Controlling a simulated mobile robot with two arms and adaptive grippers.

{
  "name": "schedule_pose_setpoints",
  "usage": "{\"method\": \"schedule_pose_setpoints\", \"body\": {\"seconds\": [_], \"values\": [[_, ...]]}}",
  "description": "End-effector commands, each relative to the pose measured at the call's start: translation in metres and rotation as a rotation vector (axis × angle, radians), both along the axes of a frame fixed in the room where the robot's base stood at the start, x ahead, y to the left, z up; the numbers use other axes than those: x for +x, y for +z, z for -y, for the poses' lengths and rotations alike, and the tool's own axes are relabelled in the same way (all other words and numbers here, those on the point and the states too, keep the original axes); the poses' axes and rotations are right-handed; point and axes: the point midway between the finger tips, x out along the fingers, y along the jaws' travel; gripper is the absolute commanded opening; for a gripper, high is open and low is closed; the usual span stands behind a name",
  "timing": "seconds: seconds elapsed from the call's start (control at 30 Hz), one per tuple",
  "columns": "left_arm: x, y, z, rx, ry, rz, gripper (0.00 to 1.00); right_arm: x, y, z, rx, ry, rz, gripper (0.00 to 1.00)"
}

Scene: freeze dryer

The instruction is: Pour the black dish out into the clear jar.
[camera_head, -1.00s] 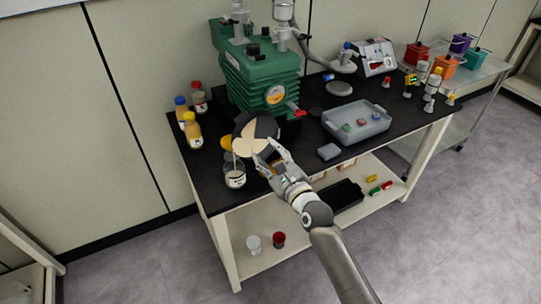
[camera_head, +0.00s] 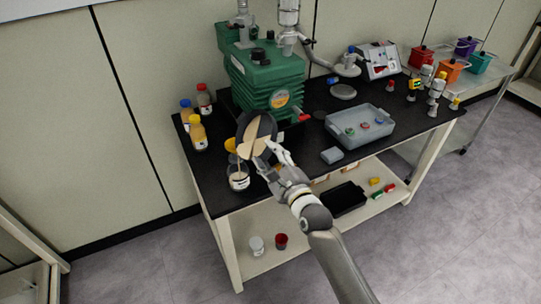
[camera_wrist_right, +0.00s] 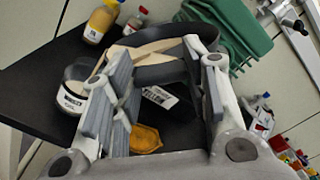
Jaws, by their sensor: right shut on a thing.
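The black dish (camera_head: 264,124) is steeply tilted at the front left of the black table, with cream-coloured contents showing inside. My right gripper (camera_head: 271,157) is shut on its edge. The clear jar (camera_head: 239,183) stands upright below and left of the dish, with a white label and pale contents. A thin cream streak runs from the dish's lower edge toward the jar's mouth. In the right wrist view the dish (camera_wrist_right: 163,73) lies between and beyond the fingers, and the jar (camera_wrist_right: 72,101) is at left, partly hidden by a finger. My left gripper is out of view.
A yellow-orange lid or dish (camera_wrist_right: 146,138) lies near the jar. Bottles with yellow (camera_head: 197,134), blue and red caps stand behind it. The green pump (camera_head: 262,75) stands close behind the dish.

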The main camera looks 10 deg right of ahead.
Motion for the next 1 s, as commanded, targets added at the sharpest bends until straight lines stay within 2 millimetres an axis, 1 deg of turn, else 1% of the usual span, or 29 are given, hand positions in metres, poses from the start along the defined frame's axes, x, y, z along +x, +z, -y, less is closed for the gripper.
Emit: {"method": "schedule_pose_setpoints", "body": {"seconds": [1.0], "values": [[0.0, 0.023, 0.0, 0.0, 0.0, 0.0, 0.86, -0.004, 0.011, -0.012, -0.181, -0.001, 0.06, 0.13]]}}
